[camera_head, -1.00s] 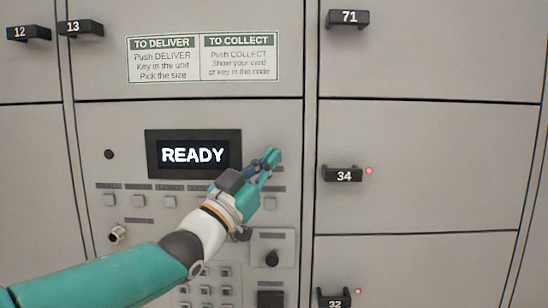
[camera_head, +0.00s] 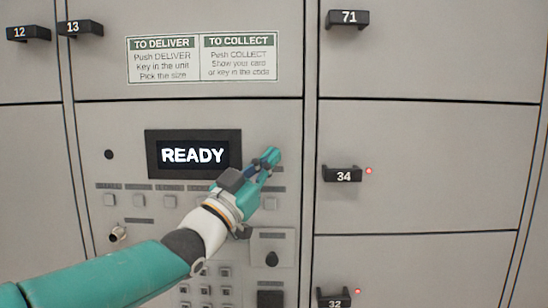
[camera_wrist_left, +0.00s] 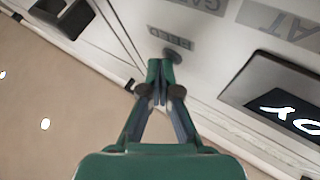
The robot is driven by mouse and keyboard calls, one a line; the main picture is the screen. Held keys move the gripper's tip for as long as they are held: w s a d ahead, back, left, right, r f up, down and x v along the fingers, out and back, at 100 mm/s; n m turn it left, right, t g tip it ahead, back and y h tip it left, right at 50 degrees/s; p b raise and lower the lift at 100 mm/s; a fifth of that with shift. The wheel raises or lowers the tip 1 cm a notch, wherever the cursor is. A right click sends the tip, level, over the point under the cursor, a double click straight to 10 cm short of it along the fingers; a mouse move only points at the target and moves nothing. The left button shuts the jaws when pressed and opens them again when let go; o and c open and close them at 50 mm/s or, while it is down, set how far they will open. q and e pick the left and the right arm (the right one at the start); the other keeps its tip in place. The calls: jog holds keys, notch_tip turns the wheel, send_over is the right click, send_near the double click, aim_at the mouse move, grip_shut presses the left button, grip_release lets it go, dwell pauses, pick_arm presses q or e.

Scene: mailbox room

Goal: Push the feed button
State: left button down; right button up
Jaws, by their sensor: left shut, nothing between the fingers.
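My left gripper (camera_head: 270,157) is in front of the grey control panel, right of the display (camera_head: 194,155) that reads READY. It is shut and empty. In the left wrist view its closed fingertips (camera_wrist_left: 160,66) are at a small dark round button (camera_wrist_left: 173,56) beside the FEED label (camera_wrist_left: 172,37). The fingertips overlap part of the button in that view; I cannot tell whether they touch it. In the head view the gripper hides the button. My right gripper is in neither view.
A row of square buttons (camera_head: 169,201) lies below the display, with a keypad (camera_head: 205,290) lower down. A dark knob (camera_head: 272,259) is below the gripper. Locker handle 34 (camera_head: 343,174) sticks out to the right. The instruction sign (camera_head: 202,57) is above.

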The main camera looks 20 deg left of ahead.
pick_arm(q)
jog(key=shift+s+d+b, duration=0.2)
jog(key=shift+s+b, duration=0.6)
jog(key=s+b, duration=0.2)
jog(key=s+d+b, duration=0.1)
jog(key=s+b, duration=0.1)
jog(key=shift+s+d, duration=0.2)
jog(key=shift+s, duration=0.2)
dwell(0.5)
